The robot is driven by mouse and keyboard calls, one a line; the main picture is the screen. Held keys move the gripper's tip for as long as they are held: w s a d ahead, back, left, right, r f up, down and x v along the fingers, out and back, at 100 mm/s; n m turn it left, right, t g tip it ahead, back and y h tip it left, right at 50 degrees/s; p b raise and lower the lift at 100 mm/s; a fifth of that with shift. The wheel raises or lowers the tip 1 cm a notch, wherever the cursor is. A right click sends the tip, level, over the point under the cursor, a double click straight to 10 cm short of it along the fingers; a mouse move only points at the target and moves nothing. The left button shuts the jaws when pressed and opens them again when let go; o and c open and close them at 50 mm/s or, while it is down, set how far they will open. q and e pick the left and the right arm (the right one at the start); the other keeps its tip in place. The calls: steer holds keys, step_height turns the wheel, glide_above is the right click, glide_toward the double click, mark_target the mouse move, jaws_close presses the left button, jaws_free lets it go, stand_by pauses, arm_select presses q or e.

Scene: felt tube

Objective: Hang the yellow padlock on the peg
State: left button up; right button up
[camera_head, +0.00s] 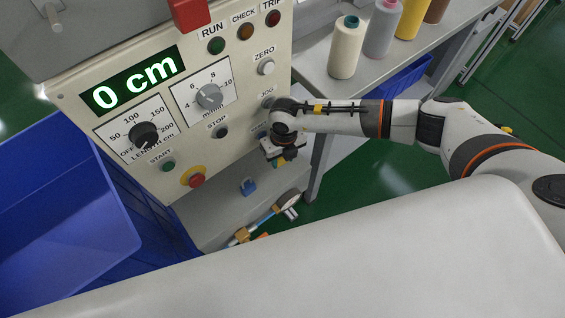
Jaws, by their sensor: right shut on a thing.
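My right gripper (283,158) reaches in from the right and is in front of the lower right of the control panel. It points down and is shut on the yellow padlock (279,161), of which only a small yellow patch shows between the dark fingers. The padlock's shackle is hidden or too small to make out. I cannot make out the peg; the gripper and wrist cover part of the panel there. My left gripper is not in view.
The cream control panel (235,123) has knobs, buttons and a display reading 0 cm. A blue bin (75,215) stands left. Thread cones (346,48) stand on a shelf at the upper right.

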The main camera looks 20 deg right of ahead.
mark_target(283, 164)
steer(key=shift+f, duration=1.85)
steer(key=shift+f, duration=0.1)
steer(key=shift+f, duration=0.15)
steer(key=o, duration=1)
steer(key=r, duration=0.4)
steer(key=d+r, duration=0.1)
steer(key=r, duration=0.7)
steer(key=shift+d+r, duration=0.1)
steer(key=shift+d, duration=0.05)
